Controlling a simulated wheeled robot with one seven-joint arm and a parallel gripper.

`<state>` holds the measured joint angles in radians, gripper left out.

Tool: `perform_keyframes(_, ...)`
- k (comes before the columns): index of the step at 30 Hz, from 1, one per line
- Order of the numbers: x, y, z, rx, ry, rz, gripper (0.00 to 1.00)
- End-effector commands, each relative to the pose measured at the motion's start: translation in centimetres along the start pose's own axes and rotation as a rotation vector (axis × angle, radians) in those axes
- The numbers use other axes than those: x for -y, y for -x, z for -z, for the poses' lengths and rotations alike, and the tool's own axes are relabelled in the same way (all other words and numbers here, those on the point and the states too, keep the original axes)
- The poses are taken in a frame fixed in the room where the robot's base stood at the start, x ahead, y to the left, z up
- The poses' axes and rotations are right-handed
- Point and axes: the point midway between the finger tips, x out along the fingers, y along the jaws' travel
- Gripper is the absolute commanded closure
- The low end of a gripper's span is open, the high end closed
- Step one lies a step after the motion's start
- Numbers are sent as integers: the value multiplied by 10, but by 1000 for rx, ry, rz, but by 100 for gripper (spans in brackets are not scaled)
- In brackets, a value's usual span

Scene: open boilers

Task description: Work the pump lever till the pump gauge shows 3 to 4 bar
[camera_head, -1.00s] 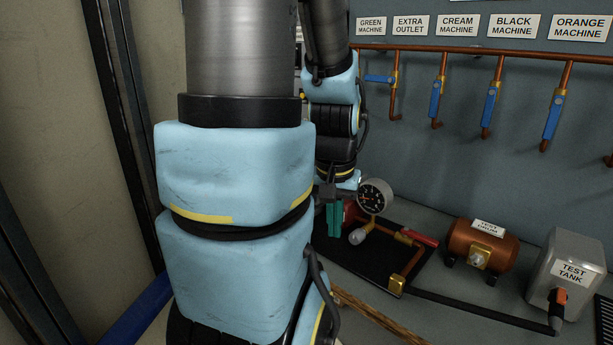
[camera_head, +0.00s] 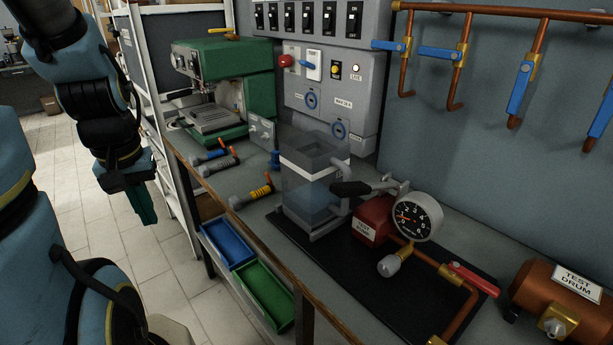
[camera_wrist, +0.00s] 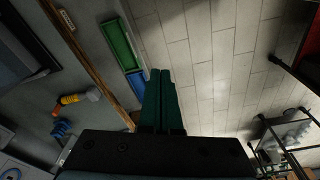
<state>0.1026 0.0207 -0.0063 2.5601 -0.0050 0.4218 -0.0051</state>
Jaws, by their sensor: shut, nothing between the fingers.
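The red test pump (camera_head: 372,222) stands on a black mat on the bench. Its lever has a black grip (camera_head: 350,188) at the left and a metal arm running right, roughly level. A clear tank (camera_head: 310,185) with bluish liquid stands to its left. The round pump gauge (camera_head: 418,216) faces me; its orange needle points left, in the low part of the dial, but the exact value is too small to read. My gripper (camera_head: 146,212) is shut and empty over the floor, left of the bench and well apart from the lever; its teal fingers (camera_wrist: 160,100) are together in the wrist view.
A red-handled valve (camera_head: 472,279) sits on the copper pipe before the test drum (camera_head: 555,300). A green coffee machine (camera_head: 225,85) and several portafilters are farther back. Blue (camera_head: 228,243) and green (camera_head: 263,293) trays hang at the bench's front. Blue-handled valves line the wall.

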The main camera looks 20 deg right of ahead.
Motion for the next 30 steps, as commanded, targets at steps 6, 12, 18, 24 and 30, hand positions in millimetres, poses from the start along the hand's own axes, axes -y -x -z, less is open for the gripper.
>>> perform_keyframes(6, 0, 0, 0, 0, -1, 0, 100)
perform_keyframes(12, -2, 1, 1, 0, -4, -1, 100)
perform_keyframes(18, -40, 19, 16, 25, -114, -17, 100)
perform_keyframes(24, -140, 58, 28, 89, -366, -40, 100)
perform_keyframes(30, -248, 101, 4, 155, -629, -42, 100)
